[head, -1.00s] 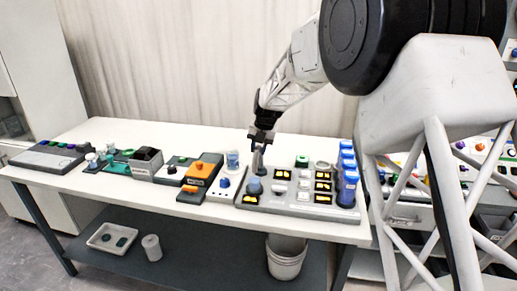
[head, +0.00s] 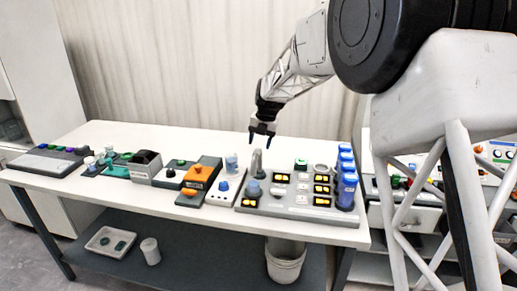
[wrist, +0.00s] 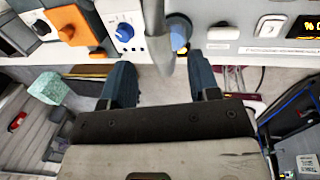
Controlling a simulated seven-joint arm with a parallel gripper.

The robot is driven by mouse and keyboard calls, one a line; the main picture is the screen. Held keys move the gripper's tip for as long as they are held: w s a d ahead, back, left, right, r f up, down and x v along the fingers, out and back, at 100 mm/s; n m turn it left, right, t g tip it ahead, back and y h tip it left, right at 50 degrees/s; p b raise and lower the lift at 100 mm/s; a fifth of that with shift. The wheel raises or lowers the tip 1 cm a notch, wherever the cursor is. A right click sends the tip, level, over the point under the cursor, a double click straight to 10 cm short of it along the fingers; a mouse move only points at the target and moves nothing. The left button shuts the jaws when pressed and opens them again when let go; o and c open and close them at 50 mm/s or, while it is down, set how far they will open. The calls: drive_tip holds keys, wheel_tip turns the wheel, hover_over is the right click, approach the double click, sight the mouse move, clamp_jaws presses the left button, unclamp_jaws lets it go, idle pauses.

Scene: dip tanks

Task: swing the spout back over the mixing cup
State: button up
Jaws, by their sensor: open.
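The grey spout (head: 257,162) stands at the back left of the grey panel (head: 290,212), just behind a blue-topped round knob (head: 253,188). In the wrist view the spout (wrist: 157,30) runs down the picture beside the blue knob (wrist: 178,36). My gripper (head: 261,141) is open and empty, just above the spout's top. In the wrist view its two fingers (wrist: 162,83) are wide apart, with the spout's end between them in the picture. A round grey cup-like rim (head: 321,171) sits at the panel's back right; I cannot tell if it is the mixing cup.
Blue-capped jars (head: 346,178) stand at the panel's right edge. To the left are a white unit with a blue knob (head: 223,187), a clear bluish cup (head: 232,162) and an orange-topped box (head: 199,174). The table's back strip is clear.

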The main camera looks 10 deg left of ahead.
drive_tip(key=shift+d+r, duration=0.2)
drive_tip(key=shift+r, duration=0.65)
drive_tip(key=shift+d+r, duration=0.15)
drive_tip(key=shift+r, duration=0.7)
drive_tip(key=s+d+r+m+t+h, duration=0.1)
drive_tip(key=s+d+r+m, duration=0.3)
drive_tip(key=s+d+m, duration=0.65)
drive_tip(key=s+d+r+m+t, duration=0.1)
drive_tip(key=s+d+r+m, duration=0.55)
drive_tip(key=s+d, duration=0.7)
drive_tip(key=s+d+f+m, duration=0.3)
drive_tip(key=s+m, duration=0.3)
drive_tip(key=s, duration=0.3)
drive_tip(key=s+d+f+m+h, duration=0.1)
drive_tip(key=s+d+f+m, duration=0.2)
drive_tip(key=s+m, duration=0.4)
drive_tip(key=s+d+f+m, duration=0.3)
drive_tip(key=s+d+m, duration=0.2)
drive_tip(key=s, duration=0.6)
drive_tip(key=shift+d+m+t, duration=0.25)
drive_tip(key=shift+m+t, duration=0.05)
drive_tip(key=shift+m, duration=0.4)
